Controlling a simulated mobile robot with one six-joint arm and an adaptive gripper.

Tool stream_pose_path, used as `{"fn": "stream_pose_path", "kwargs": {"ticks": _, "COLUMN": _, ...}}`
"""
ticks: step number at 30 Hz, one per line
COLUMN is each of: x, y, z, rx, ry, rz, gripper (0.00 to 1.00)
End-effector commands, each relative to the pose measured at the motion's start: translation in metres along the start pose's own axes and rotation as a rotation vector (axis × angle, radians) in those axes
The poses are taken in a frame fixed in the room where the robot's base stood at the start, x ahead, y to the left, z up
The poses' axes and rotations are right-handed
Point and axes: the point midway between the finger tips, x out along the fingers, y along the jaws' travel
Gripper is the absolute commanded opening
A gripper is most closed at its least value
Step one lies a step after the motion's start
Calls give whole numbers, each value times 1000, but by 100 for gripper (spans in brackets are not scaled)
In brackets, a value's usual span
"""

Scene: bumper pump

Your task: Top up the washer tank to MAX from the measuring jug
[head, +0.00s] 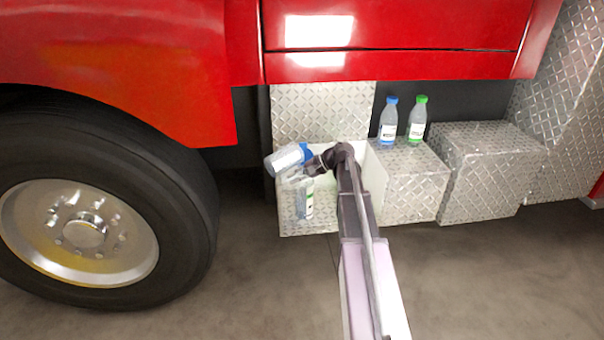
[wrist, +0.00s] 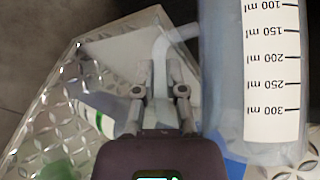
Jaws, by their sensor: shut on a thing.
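My gripper (head: 312,167) is shut on the handle (wrist: 165,45) of the clear measuring jug (head: 285,159), left of the arm's end. The jug is tilted in the head view. In the wrist view the jug (wrist: 222,80) fills the right side, its scale upside down from 100 to 300 ml. Blue shows by its 300 ml end; I cannot tell whether it is liquid or something behind. Below the gripper, a clear container with a white and green label (head: 306,203) is in the open step box. I cannot tell whether it is the washer tank. No MAX mark is readable.
The open step box (head: 377,177) has pale inner walls. A blue-capped bottle (head: 388,122) and a green-capped bottle (head: 417,120) stand on the tread-plate step (head: 415,182) to the right. A large wheel (head: 95,200) is at the left, and red bodywork (head: 400,35) lies above.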

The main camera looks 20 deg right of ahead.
Motion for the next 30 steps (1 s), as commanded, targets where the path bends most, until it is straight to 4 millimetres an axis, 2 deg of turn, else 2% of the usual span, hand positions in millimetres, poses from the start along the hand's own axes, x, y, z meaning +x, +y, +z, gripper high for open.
{"fn": "stream_pose_path", "kwargs": {"ticks": 1, "x": -6, "y": -9, "z": 5, "rx": -23, "ry": 25, "rz": 22, "gripper": 0}}
{"fn": "stream_pose_path", "kwargs": {"ticks": 6, "x": -8, "y": -15, "z": 13, "rx": -105, "ry": 121, "rz": 103, "gripper": 0}}
{"fn": "stream_pose_path", "kwargs": {"ticks": 10, "x": -10, "y": -15, "z": 8, "rx": -146, "ry": 171, "rz": 145, "gripper": 0}}
{"fn": "stream_pose_path", "kwargs": {"ticks": 30, "x": -10, "y": -13, "z": 6, "rx": -150, "ry": 177, "rz": 150, "gripper": 0}}
